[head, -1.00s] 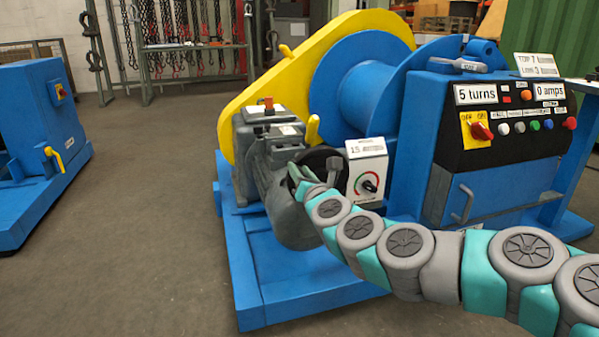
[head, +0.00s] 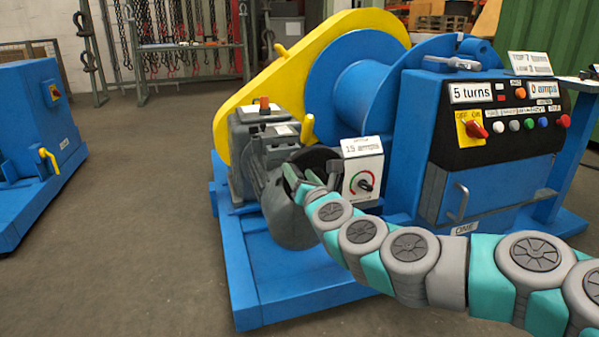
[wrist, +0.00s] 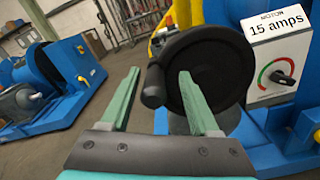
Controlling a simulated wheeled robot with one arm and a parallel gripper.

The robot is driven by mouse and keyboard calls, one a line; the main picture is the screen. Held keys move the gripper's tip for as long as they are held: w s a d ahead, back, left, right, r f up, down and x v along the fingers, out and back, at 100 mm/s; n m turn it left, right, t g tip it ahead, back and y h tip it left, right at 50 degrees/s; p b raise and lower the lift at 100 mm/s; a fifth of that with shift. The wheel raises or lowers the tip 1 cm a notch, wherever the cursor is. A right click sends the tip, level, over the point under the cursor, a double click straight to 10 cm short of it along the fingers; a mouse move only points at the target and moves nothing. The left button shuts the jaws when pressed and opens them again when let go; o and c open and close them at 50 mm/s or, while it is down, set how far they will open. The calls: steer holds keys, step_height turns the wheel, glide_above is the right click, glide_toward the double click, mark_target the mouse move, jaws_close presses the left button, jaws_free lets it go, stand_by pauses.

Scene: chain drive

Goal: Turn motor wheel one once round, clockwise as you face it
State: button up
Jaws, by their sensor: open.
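The motor wheel (wrist: 207,72) is a black round handwheel with a knob handle (wrist: 153,86) on its left side in the wrist view. In the head view the wheel (head: 318,158) shows at the end of the grey motor (head: 277,205), partly hidden behind my arm. My gripper (wrist: 157,78) is open and empty in front of the wheel. The handle appears between its two green fingers in the wrist view, nearer the right one. I cannot tell whether either finger touches it. In the head view my gripper (head: 297,183) is at the wheel.
A "15 amps" motor box (wrist: 279,45) with a dial stands right of the wheel. Behind are a blue drum (head: 345,90) and a yellow guard (head: 270,75). A control panel (head: 500,120) reads "5 turns". Another blue machine (head: 35,150) stands far left, with clear floor between.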

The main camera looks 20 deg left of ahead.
steer(key=v, duration=0.6)
steer(key=shift+d, duration=0.3)
steer(key=shift+s, duration=0.1)
steer(key=shift+c, duration=0.4)
